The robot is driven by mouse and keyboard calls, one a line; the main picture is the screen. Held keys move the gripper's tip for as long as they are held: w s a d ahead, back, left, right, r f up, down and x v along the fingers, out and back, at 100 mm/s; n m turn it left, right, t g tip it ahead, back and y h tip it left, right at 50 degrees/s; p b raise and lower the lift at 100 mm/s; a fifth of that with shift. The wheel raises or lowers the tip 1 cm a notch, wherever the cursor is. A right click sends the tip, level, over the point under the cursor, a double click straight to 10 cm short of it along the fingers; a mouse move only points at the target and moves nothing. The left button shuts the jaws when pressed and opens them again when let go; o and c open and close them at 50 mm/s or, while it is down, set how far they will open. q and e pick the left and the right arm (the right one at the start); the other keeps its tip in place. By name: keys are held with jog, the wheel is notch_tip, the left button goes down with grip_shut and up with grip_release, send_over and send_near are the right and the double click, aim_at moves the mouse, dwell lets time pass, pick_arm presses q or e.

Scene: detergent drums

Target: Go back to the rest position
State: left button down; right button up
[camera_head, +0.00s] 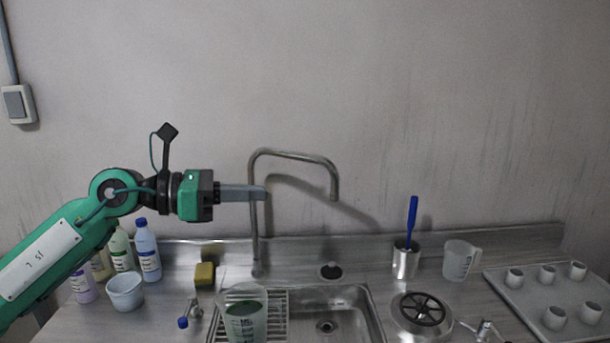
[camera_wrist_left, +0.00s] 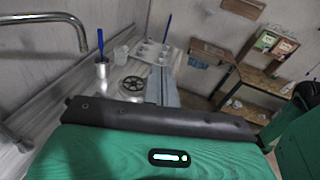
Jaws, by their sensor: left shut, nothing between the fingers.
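My left gripper (camera_head: 262,193) is raised in the air in front of the faucet pipe, pointing right, with its grey fingers shut and nothing between them. Its fingers also show in the left wrist view (camera_wrist_left: 163,80), where they point toward the far end of the counter. The green left arm (camera_head: 60,250) comes in from the left, above several bottles. My right gripper is not in view.
A faucet (camera_head: 295,155) rises behind the sink (camera_head: 350,310). A jug with green contents (camera_head: 243,320) stands at the sink's left. Several bottles (camera_head: 146,250), a white tub (camera_head: 125,291), a sponge (camera_head: 204,275), a metal cup with a blue brush (camera_head: 405,262) and a cup tray (camera_head: 520,300) crowd the counter.

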pick_arm(q)
jog(key=s+a+f+m+t+y, duration=0.2)
jog(key=a+f+m+t+y, duration=0.25)
jog(key=f+m, duration=0.6)
jog(key=s+a+f+m+t+y, duration=0.1)
jog(key=a+f+m+t+y, duration=0.25)
jog(key=f+m+y, duration=0.45)
jog(key=s+a+f+m+t+y, duration=0.2)
jog(key=a+f+m+t+y, duration=0.15)
jog(key=f+m, duration=0.9)
jog(key=s+a+f+n+g, duration=0.1)
jog(key=s+f+n+g, duration=0.4)
jog(key=s+f, duration=0.6)
jog(key=s+a+f+n+g, duration=0.1)
jog(key=s+f+n+g, duration=0.1)
jog(key=s+f+g, duration=0.95)
jog(key=s+f+t, duration=0.3)
jog(key=f, duration=2.6)
jog(key=s+a+f, duration=0.2)
jog(key=s+f, duration=0.7)
jog(key=s+a+f+g, duration=0.1)
jog(key=s+f, duration=0.9)
jog(key=shift+a+g, duration=0.3)
jog(key=shift+a, duration=0.05)
